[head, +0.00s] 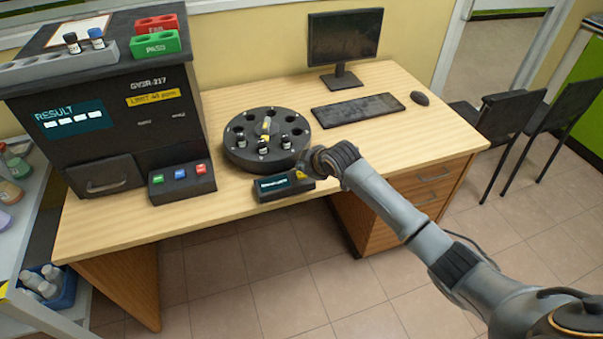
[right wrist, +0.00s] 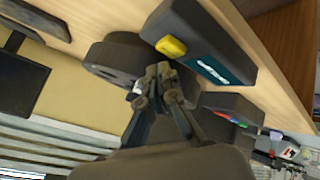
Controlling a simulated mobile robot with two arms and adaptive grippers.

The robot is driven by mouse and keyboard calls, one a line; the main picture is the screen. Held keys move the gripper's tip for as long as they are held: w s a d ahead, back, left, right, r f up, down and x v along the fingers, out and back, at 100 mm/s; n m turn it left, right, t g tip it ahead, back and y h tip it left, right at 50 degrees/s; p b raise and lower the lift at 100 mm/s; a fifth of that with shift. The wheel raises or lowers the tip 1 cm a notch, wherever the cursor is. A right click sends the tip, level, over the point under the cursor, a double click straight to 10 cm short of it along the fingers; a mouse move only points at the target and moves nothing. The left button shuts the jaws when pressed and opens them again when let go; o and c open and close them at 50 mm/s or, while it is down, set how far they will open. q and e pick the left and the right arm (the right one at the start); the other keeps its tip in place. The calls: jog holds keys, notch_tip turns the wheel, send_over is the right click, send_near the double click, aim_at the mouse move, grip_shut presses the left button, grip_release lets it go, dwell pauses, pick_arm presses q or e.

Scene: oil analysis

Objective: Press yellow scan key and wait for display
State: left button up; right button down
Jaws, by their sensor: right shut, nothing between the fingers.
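The small dark scanner box (head: 284,187) sits at the front edge of the wooden desk. Its lit display (head: 273,184) shows small text that I cannot read. The yellow scan key (head: 301,175) is at its right end. In the right wrist view the yellow key (right wrist: 171,46) and the lit display (right wrist: 207,72) show clearly. My right gripper (right wrist: 160,72) is shut and empty, its fingertips close to the key. I cannot tell whether they touch it. In the head view the gripper (head: 308,166) is just beside the key, fingertips partly hidden. My left gripper is not in view.
A round black carousel (head: 244,156) with several vials stands right behind the scanner box. A large dark analyser (head: 125,128) with a RESULT screen is at left. A keyboard (head: 356,110), monitor (head: 344,40) and mouse (head: 419,98) are farther back. The desk's right front is clear.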

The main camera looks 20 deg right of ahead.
jog(key=shift+f, duration=0.4)
jog(key=shift+f, duration=0.6)
dwell(0.9)
jog(key=shift+r, duration=0.15)
jog(key=shift+r+p, duration=0.85)
jog(key=shift+p, duration=0.1)
notch_tip(320, 180, up, 5)
jog(key=p, duration=0.5)
jog(key=shift+r, duration=0.1)
